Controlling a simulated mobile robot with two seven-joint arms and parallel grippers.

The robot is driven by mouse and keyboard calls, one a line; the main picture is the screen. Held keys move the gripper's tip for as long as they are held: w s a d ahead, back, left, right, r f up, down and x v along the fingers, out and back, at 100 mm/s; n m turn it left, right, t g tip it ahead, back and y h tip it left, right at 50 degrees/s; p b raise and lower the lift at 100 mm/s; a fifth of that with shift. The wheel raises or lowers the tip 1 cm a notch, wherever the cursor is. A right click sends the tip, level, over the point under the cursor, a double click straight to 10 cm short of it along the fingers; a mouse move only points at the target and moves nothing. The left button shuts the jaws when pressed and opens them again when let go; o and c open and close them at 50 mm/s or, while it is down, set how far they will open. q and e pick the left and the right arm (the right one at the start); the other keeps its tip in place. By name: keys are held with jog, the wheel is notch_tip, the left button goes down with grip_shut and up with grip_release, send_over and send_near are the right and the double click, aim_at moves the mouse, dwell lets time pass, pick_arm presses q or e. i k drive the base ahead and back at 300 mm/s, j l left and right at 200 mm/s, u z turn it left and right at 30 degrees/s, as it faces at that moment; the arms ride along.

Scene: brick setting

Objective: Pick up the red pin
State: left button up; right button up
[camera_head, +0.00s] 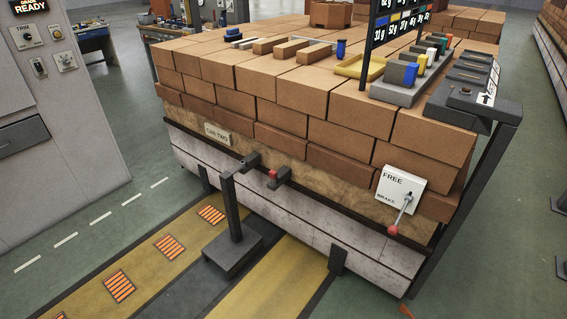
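A small red piece, which looks like the red pin (272,174), sits at a dark coupling bracket (281,179) on the front edge of the brick car (293,214). It is too small to tell how deep it sits. A dark post on a floor base (232,215) stands just left of it, with a dark block at its top beside the bracket. Neither of my grippers shows in the head view.
Stacked bricks (310,125) fill the car. A "FREE/BRAKE" plate (400,190) carries a lever with a red knob (392,230). A weight rack, colored blocks and a yellow tray (358,67) sit on top.

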aim_at(272, 174)
jog(key=i+j+z, duration=0.15)
jog(key=i, duration=0.4)
jog(key=i+j+z, duration=0.15)
jog(key=i+j, duration=0.2)
jog(key=i, duration=0.2)
jog(key=i+j+z, duration=0.15)
jog(key=i+j, duration=0.2)
jog(key=i, duration=0.2)
